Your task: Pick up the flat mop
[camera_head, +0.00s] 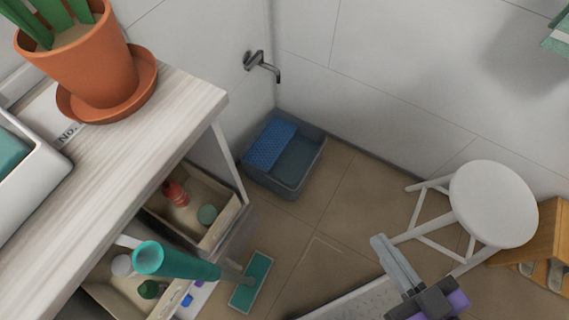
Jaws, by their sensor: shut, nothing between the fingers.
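The teal flat mop (192,266) stands at the lower left, beside the cart with drawers. Its round handle top points up toward the camera, and its flat rectangular head (252,282) rests on the tiled floor. My gripper (381,243) is at the lower right, its grey fingers shut and empty. It is well to the right of the mop, apart from it, over the floor and near the stool.
A light wood top (130,160) with a potted plant (85,65) stands at left, above open trays of bottles. A grey tub (300,165) sits in the wall corner below a tap (262,65). A white stool (493,203) stands right. Floor between mop and gripper looks mostly clear.

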